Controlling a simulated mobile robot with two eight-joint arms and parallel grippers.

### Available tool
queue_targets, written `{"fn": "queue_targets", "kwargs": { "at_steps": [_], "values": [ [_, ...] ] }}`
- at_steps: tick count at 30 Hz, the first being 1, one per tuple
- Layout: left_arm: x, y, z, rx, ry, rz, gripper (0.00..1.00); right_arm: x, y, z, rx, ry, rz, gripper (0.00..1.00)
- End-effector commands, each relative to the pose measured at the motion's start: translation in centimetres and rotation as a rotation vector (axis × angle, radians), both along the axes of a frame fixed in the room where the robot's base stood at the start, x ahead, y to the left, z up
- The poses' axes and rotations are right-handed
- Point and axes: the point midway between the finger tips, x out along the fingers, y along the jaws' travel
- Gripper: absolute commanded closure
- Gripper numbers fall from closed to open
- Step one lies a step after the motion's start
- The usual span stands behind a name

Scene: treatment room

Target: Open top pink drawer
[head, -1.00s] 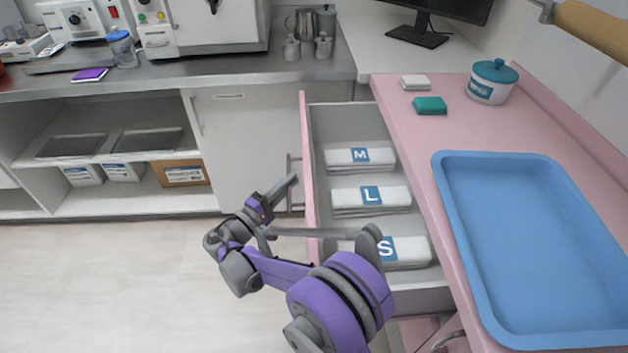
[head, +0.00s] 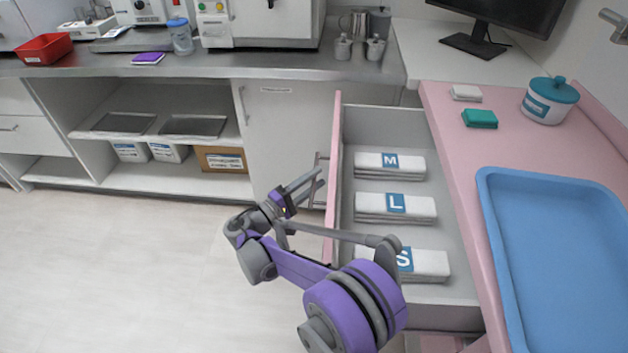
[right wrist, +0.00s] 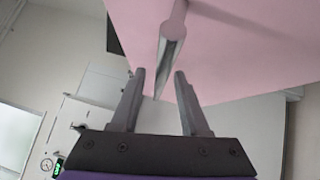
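The top pink drawer (head: 333,180) stands pulled out from the pink cabinet, its inside showing. It holds folded white packs labelled M (head: 390,166), L (head: 395,207) and S (head: 430,264). Its metal handle (head: 318,180) is on the outer face of the pink front. My right gripper (head: 318,178) is at the handle with its two fingers apart. In the right wrist view the handle bar (right wrist: 172,45) runs down between the open fingertips (right wrist: 160,75), with gaps on both sides. My left gripper is not in view.
The pink countertop (head: 460,150) carries a blue tray (head: 560,270), a teal-lidded jar (head: 549,102) and a green block (head: 479,118). A steel counter with equipment and open shelves (head: 160,165) stands behind. The floor (head: 130,270) at left is clear.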

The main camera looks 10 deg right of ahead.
Motion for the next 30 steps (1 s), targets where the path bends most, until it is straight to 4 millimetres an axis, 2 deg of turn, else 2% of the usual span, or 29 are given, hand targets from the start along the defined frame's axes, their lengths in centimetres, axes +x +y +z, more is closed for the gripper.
{"fn": "queue_targets", "kwargs": {
  "at_steps": [6, 10, 22, 27, 30],
  "values": [
    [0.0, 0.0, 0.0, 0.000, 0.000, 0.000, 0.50, 0.0, 0.1, 0.0, -0.001, 0.000, 0.001, 0.55],
    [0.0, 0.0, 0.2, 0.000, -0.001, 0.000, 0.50, -0.4, 0.9, -0.1, 0.000, -0.001, 0.002, 0.55],
    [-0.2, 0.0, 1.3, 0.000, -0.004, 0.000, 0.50, -3.9, 7.5, -1.1, 0.001, 0.000, 0.003, 0.55],
    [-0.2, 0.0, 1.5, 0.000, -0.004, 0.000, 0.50, -4.8, 9.1, -1.4, 0.001, -0.001, 0.002, 0.55],
    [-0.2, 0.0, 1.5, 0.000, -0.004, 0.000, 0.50, -5.0, 9.4, -1.5, 0.000, 0.000, 0.000, 0.55]
  ]
}}
